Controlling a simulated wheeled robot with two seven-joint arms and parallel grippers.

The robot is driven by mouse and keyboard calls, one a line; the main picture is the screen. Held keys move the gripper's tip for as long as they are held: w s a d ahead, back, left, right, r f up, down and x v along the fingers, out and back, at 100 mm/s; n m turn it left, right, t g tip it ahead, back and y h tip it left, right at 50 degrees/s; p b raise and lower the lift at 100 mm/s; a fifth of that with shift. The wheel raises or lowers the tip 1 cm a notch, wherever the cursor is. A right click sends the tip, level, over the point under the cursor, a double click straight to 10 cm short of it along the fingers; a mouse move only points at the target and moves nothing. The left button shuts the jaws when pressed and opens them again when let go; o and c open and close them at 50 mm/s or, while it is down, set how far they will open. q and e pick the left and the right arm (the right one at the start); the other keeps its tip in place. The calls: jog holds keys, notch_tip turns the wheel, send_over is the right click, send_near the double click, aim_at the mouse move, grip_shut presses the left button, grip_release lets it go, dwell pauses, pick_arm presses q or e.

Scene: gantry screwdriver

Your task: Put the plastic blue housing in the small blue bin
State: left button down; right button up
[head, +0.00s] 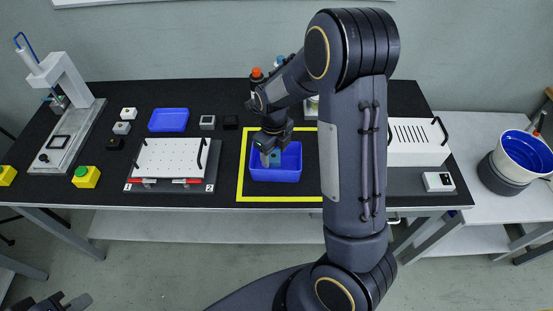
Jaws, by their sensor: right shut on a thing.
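A blue bin (288,174) stands inside a yellow outline on the black table. My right gripper (270,155) reaches down into this bin from above. It is shut on a small blue piece, apparently the plastic blue housing (276,158), mostly covered by the fingers and low inside the walls. I cannot tell whether the piece touches the bin floor. My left gripper (62,302) is at the bottom left corner, away from the table and partly cut off by the frame; its jaw opening is unclear.
A shallow blue tray (168,120) lies further left. A white perforated plate fixture (170,158), a press stand (66,110) and yellow button boxes (86,177) are on the left. A white box with handles (415,150) is on the right. My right arm hides the table's middle right.

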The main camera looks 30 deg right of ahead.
aim_at(277, 155)
jog(key=shift+d+f, duration=0.4)
jog(key=shift+f, duration=1.65)
jog(key=shift+f, duration=0.15)
jog(key=o, duration=0.7)
jog(key=shift+o, duration=0.2)
